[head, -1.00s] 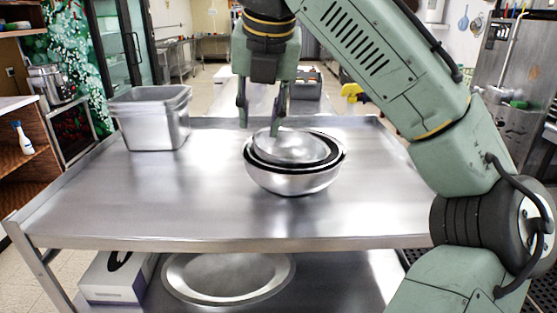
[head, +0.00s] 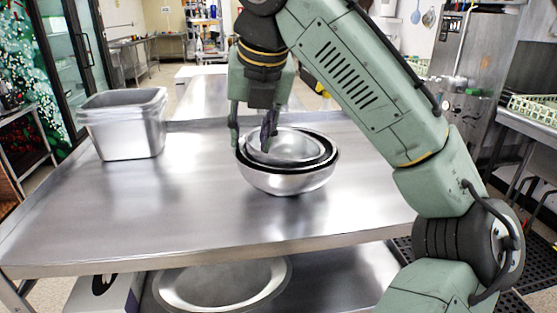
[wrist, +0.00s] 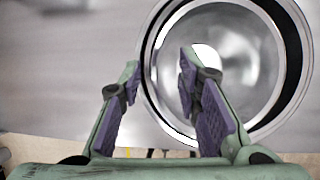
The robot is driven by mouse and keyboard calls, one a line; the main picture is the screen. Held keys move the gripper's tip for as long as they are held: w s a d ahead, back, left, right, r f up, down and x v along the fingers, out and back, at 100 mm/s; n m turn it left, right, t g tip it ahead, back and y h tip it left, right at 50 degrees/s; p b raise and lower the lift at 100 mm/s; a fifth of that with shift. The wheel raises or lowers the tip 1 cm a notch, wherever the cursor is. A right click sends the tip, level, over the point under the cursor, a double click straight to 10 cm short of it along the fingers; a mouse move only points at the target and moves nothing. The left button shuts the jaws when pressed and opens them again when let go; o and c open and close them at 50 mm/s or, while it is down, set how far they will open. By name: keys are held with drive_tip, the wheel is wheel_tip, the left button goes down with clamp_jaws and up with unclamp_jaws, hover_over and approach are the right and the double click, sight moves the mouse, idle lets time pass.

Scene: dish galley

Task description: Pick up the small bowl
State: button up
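The small bowl (head: 290,146) is shiny steel and sits nested at the top of a stack on the steel table. A dark band shows around it, inside the larger steel bowl (head: 288,184). The small bowl also shows in the wrist view (wrist: 240,65), at upper right. My gripper (head: 251,142) is open at the left side of the stack. Its right finger reaches over the inside of the small bowl, and its left finger is outside the stack. The wrist view shows the open gripper (wrist: 160,66) with the bowls' left rims between its fingers. Contact cannot be told.
A steel bin (head: 125,128) stands at the table's back left. The steel table (head: 130,215) is clear in front and to the right of the bowls. A wide metal dish (head: 220,285) lies on the shelf below. A counter with a green rack (head: 535,108) is at right.

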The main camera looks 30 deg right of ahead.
clamp_jaws()
idle(0.6)
